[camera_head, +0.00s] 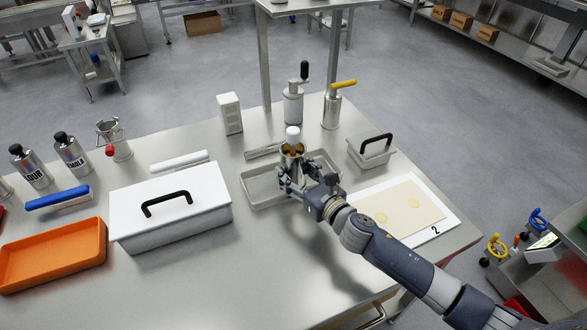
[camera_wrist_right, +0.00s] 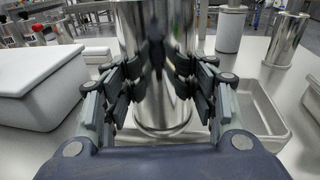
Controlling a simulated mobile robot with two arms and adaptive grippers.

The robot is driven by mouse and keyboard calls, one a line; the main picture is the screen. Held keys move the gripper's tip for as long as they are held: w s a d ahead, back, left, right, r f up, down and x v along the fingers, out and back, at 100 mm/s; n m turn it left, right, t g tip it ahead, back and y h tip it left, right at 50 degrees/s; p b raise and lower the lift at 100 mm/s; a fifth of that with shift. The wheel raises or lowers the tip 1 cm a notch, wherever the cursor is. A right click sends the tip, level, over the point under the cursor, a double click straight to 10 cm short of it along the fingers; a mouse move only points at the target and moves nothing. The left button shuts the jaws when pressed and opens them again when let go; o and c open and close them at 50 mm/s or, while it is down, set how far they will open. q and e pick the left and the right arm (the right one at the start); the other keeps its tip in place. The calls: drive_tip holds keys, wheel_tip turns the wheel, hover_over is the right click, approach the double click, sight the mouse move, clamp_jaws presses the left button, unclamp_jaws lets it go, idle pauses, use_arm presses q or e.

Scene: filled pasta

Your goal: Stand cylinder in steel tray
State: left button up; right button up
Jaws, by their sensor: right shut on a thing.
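My right gripper (camera_head: 293,181) is shut around a shiny steel cylinder (camera_head: 291,161), which is upright with a white knob and brassy top. In the right wrist view the fingers (camera_wrist_right: 160,88) clasp both sides of the cylinder (camera_wrist_right: 152,45). The shallow steel tray (camera_head: 258,187) lies on the table below it. In the right wrist view the tray (camera_wrist_right: 262,112) shows to the right of the cylinder. The cylinder's round base is over or in the tray; I cannot tell whether it touches the floor. My left gripper is out of view.
A white lidded box (camera_head: 170,225) stands left of the tray. A small lidded steel pan (camera_head: 370,155) and a board with a dough sheet (camera_head: 405,207) are to the right. A yellow-handled cylinder (camera_head: 332,111) and a black-handled one (camera_head: 293,106) stand behind.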

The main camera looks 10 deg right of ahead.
drive_tip(key=w, duration=0.5)
drive_tip(key=shift+d+f, duration=0.1)
drive_tip(key=shift+d, duration=0.15)
drive_tip(key=shift+f, duration=1.8)
use_arm(q)
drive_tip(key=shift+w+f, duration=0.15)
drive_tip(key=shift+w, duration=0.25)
drive_tip(key=shift+b, duration=0.35)
use_arm(e)
drive_tip(key=shift+f, duration=0.2)
drive_tip(key=o, duration=1)
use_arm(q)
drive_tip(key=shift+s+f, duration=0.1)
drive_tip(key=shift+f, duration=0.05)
use_arm(e)
drive_tip(key=shift+r, duration=0.15)
